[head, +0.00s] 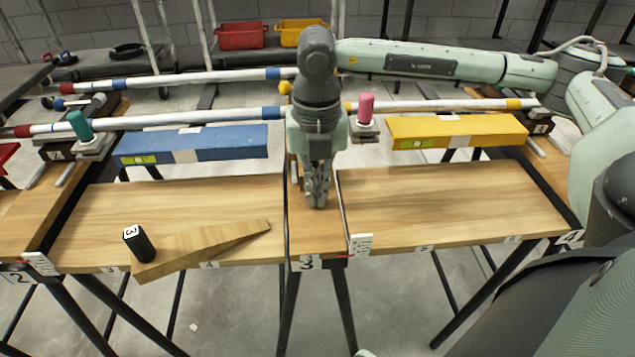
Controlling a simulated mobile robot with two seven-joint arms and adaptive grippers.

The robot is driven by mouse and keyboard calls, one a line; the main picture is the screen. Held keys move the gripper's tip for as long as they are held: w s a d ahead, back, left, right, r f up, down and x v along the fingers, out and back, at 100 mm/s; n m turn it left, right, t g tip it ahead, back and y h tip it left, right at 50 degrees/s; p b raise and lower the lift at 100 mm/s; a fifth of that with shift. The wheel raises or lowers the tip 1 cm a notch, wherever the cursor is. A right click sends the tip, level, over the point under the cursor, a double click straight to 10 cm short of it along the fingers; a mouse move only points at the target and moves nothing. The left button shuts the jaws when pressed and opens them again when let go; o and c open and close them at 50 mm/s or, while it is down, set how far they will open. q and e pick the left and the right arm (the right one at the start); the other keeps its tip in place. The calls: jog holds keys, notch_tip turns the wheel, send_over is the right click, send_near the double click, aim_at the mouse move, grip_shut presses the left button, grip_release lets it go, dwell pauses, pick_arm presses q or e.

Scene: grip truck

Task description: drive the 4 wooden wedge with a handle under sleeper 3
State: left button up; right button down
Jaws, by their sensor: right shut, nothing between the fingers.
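One wooden wedge (205,246) lies on the left table panel near its front edge, its thin end pointing right toward the mark 3. Its upright black handle (140,246) stands at its thick left end, and the cap reads 3. I see no wedge handle marked 4. The narrow wooden strip at sleeper 3 (314,240) has a front plate reading 3 and dark edges on both sides. My right gripper (317,203) points down over this strip, shut and empty, to the right of the wedge and apart from it. Whether it touches the strip is unclear. My left gripper is out of view.
A blue level (200,145) and a yellow level (455,131) lie behind the panels. Striped pipes (200,116) run across behind them. A teal peg (79,125) and a pink peg (366,108) stand upright. The right panel (450,200) is bare.

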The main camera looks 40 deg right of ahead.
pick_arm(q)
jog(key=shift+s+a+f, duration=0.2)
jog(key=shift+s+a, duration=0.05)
pick_arm(e)
jog(key=shift+w+d, duration=0.55)
jog(key=shift+w, duration=0.35)
jog(key=shift+w+d, duration=0.2)
jog(key=shift+w, duration=0.15)
jog(key=shift+w+d+b, duration=0.2)
jog(key=shift+w+d, duration=0.15)
jog(key=shift+w, duration=0.2)
jog(key=shift+w+d+b, duration=0.15)
jog(key=shift+w+d, duration=0.15)
jog(key=shift+w, duration=0.25)
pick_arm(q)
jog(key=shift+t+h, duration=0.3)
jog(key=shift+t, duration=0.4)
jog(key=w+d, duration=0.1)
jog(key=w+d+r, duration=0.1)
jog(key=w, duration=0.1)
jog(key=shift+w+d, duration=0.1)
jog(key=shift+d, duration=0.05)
pick_arm(e)
jog(key=shift+w+d+r, duration=0.1)
jog(key=shift+w+d, duration=0.1)
jog(key=shift+w, duration=0.05)
jog(key=shift+s, duration=0.1)
